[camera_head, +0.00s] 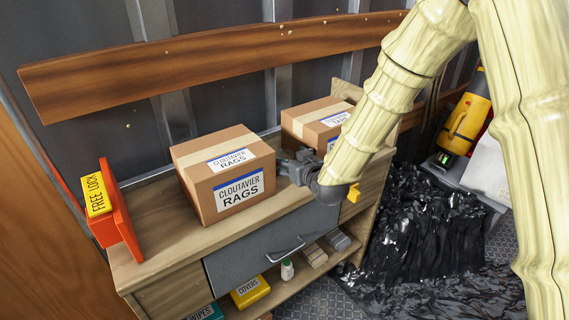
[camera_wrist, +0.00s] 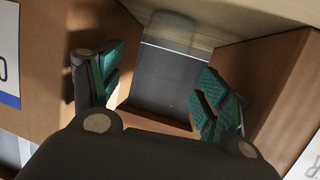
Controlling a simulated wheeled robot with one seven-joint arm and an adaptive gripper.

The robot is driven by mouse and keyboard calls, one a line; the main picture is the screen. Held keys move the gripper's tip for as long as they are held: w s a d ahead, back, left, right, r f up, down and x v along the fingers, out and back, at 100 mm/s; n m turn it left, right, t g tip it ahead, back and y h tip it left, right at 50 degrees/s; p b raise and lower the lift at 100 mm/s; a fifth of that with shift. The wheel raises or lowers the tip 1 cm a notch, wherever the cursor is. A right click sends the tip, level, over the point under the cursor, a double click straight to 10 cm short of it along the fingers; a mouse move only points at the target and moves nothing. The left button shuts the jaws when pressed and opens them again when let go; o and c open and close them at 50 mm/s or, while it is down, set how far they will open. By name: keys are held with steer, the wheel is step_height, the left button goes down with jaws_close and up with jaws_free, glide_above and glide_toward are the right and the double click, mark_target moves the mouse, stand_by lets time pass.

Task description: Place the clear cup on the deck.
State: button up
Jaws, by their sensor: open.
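The clear cup (camera_wrist: 172,30) shows faintly in the wrist view as a see-through, round-ended shape against the tan deck, beyond my fingertips. Its full outline is hard to tell against the grey wall. In the head view it cannot be seen. My gripper (camera_head: 296,168) is in the gap between two cardboard boxes. In the wrist view its green-padded fingers (camera_wrist: 162,88) are spread apart with nothing between the pads, and the cup is ahead of them. The deck (camera_head: 160,225) is the wooden cabinet top, also seen in the wrist view (camera_wrist: 240,20).
A large box (camera_head: 200,180) labelled rags stands left of my gripper, and a second box (camera_head: 300,118) stands behind it to the right. An orange lock box (camera_head: 122,225) sits at the deck's left end. Bare deck lies between it and the large box.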

mark_target(281, 154)
steer(key=shift+x, duration=1.9)
steer(key=shift+s, duration=0.1)
steer(key=shift+c, duration=0.2)
steer(key=c, duration=1)
steer(key=shift+o, duration=0.2)
